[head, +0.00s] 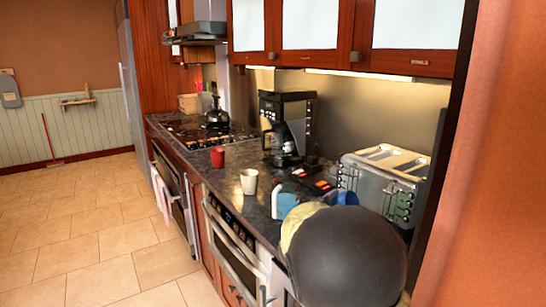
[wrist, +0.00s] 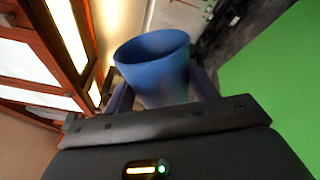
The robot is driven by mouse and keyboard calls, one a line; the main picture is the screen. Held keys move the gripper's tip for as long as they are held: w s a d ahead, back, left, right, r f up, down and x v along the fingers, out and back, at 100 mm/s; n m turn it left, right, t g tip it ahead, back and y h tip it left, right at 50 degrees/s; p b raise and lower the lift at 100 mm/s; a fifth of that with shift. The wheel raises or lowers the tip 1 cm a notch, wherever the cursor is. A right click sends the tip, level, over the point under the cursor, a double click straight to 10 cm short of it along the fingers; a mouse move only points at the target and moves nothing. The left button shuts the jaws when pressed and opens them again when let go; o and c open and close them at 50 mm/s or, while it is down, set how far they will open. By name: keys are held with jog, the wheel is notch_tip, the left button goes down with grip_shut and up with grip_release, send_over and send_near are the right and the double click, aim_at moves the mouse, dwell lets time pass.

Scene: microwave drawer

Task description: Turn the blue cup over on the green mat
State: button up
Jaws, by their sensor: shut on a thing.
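The blue cup (wrist: 155,75) is between the fingers of my gripper (wrist: 160,92), which is shut on it. In the wrist view its open rim faces the top of the picture. The cabinets lie to the left there and the mat to the right, so the cup appears tipped well over on its side. The green mat (wrist: 275,75) fills the right of the wrist view, apart from the cup. In the head view a bit of the blue cup (head: 346,198) shows above my dark arm, which hides my gripper and most of the cup.
A teal and white container (head: 285,204), a cream cup (head: 249,181) and a red cup (head: 218,157) stand on the dark counter (head: 228,183). A coffee maker (head: 287,125) stands behind them. A silver toaster (head: 382,180) is close on the right. Cabinets (head: 345,38) hang overhead.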

jog(key=shift+f+m+b, duration=0.3)
jog(key=shift+b, duration=0.7)
jog(key=m+b, duration=0.3)
jog(key=b, duration=0.4)
jog(key=shift+b, duration=0.3)
jog(key=m+b, duration=0.1)
jog(key=b, duration=0.2)
jog(key=shift+m+t, duration=0.3)
jog(key=shift+m, duration=0.1)
jog(key=shift+r, duration=0.3)
jog(key=shift+b, duration=0.3)
